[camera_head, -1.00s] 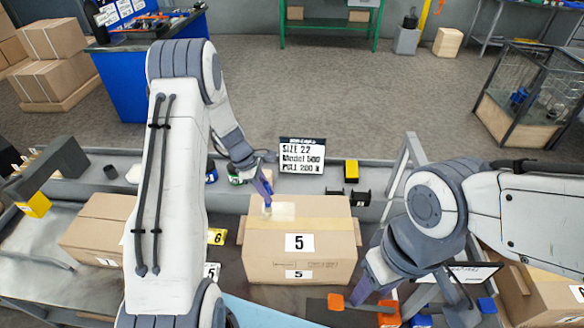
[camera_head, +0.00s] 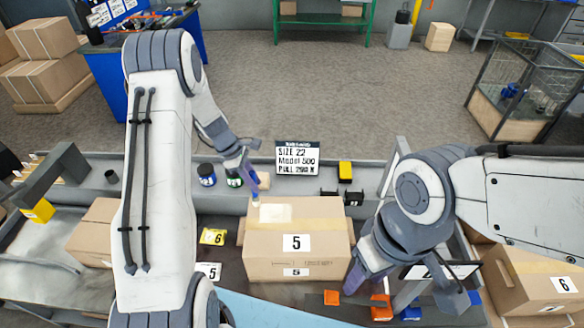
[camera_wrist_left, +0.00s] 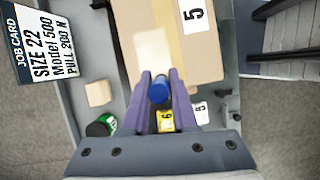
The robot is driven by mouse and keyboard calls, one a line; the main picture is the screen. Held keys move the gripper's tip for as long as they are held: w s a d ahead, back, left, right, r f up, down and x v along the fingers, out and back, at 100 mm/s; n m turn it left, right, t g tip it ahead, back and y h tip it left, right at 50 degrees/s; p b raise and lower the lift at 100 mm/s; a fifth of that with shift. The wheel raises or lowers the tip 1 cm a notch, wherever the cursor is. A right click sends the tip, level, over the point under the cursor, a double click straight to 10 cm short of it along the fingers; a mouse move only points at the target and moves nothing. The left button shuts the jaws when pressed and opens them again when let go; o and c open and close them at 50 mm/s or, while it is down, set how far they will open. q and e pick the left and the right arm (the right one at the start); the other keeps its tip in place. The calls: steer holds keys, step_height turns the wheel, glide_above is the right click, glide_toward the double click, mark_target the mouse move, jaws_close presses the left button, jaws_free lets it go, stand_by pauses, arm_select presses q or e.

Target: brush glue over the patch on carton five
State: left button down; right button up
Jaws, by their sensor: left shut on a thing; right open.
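Carton five (camera_head: 297,263) is a closed brown box marked 5, standing in the middle of the bench. A pale rectangular patch (camera_head: 275,213) lies on its top over the tape, near the far left corner. My left gripper (camera_head: 252,180) is shut on a blue brush (camera_head: 255,192), with the tip pointing down by the carton's far left edge, left of the patch. Whether the tip touches anything is unclear. In the left wrist view the brush's blue end (camera_wrist_left: 158,90) shows between the purple fingers. My right gripper (camera_head: 366,283) is open and empty, by the carton's near right side.
A job card (camera_head: 297,158) stands behind the carton. A blue-marked jar (camera_head: 207,175) and a green-marked jar (camera_wrist_left: 102,124) stand behind left. A yellow 6 tag (camera_head: 213,236) and white 5 tag (camera_head: 208,271) are left. Orange blocks (camera_head: 332,298) lie in front; carton six (camera_head: 540,283) is right.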

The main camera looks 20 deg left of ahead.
arm_select(q)
steer(key=shift+r+p, duration=0.3)
steer(key=shift+r, duration=0.35)
stand_by(0.6)
